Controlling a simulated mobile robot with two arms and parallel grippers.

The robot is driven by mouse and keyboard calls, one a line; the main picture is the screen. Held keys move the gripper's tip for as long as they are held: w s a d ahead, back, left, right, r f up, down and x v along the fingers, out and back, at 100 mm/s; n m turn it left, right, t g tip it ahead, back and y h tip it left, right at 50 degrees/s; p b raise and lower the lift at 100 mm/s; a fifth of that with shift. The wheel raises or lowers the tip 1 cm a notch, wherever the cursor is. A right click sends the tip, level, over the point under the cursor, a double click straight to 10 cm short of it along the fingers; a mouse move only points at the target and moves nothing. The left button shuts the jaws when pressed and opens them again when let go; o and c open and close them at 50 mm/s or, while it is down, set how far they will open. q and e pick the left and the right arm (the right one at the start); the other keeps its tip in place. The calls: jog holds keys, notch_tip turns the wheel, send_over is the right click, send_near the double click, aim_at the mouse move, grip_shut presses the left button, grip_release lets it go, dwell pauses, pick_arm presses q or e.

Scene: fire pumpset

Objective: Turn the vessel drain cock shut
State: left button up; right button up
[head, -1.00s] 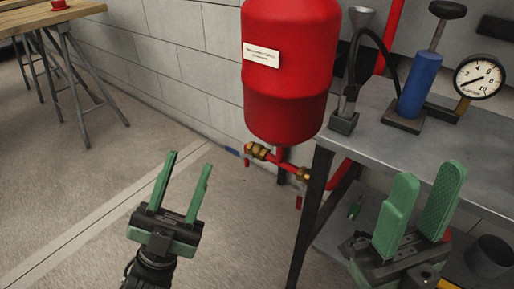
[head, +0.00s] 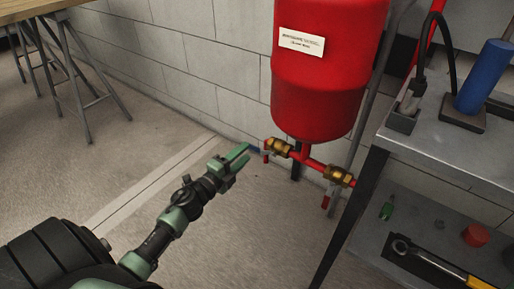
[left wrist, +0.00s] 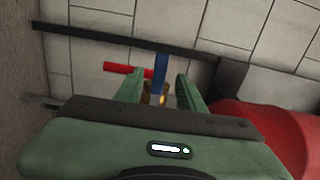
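The red vessel (head: 328,75) stands against the wall, with red pipework and two brass cocks under it. Which of these parts turns the drain cock I cannot tell. The right brass cock (head: 338,175) has a red handle (head: 327,195) hanging down. My left gripper (head: 246,155) is open just left of the left cock. In the left wrist view the blue bar (left wrist: 160,75) and brass show between its fingers, without clear contact. My right gripper is out of view.
A grey metal bench (head: 450,140) stands on the right, its dark leg near the right cock. Its lower shelf holds a yellow-handled wrench (head: 440,265) and a red cap (head: 476,235).

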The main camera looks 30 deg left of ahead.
aim_at(251, 148)
pick_arm(q)
jog(key=shift+w+d+b, duration=0.2)
jog(key=shift+w+b, duration=0.2)
jog(key=shift+w, duration=1.95)
grip_shut()
jog(key=shift+f, duration=0.1)
